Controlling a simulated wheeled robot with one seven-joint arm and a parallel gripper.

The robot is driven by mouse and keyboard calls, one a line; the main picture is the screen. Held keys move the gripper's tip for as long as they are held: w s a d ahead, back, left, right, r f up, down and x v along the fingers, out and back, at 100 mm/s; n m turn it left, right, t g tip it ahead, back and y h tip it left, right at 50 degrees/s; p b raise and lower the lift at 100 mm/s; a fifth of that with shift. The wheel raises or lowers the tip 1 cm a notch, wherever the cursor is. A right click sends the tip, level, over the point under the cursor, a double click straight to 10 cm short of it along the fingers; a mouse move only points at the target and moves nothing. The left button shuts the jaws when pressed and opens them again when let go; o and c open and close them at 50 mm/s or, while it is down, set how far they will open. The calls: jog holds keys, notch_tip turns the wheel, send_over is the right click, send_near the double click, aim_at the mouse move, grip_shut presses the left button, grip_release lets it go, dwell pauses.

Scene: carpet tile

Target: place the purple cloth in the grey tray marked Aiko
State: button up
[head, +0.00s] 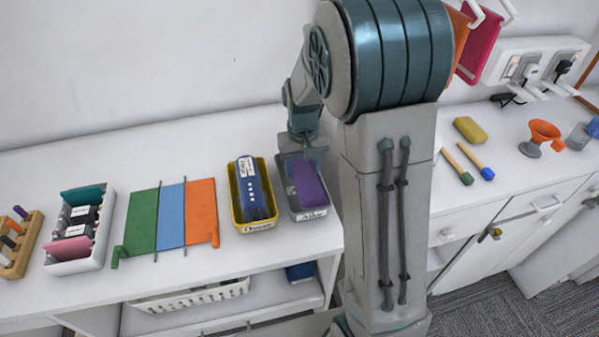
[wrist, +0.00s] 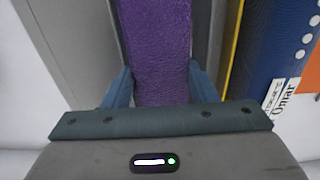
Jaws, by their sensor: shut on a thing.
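The purple cloth (head: 309,185) is a flat, folded piece at the grey tray (head: 316,215), whose front label appears to read Aiko. My gripper (head: 301,152) is over the tray from the back. In the wrist view my gripper (wrist: 160,88) is shut on the purple cloth (wrist: 160,40), a finger at each side. The cloth lies between the grey tray's walls (wrist: 84,50) in that view. The underside of the cloth and the tray's floor beneath it are hidden, so I cannot tell whether it touches the floor.
A yellow tray (head: 238,212) labelled Omar holds a blue item (head: 256,192) close on the left. Green, blue and orange panels (head: 172,216) lie further left, beside a white tray (head: 75,265). A yellow sponge (head: 470,130) lies on the right counter.

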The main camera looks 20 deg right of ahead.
jog(key=shift+w+a+f, duration=0.35)
jog(key=shift+w+f, duration=0.25)
jog(key=shift+w, duration=0.25)
jog(key=shift+f+p, duration=0.5)
jog(key=shift+f, duration=1.45)
jog(key=shift+f, duration=0.15)
jog(key=o, duration=0.8)
jog(key=shift+c, duration=0.2)
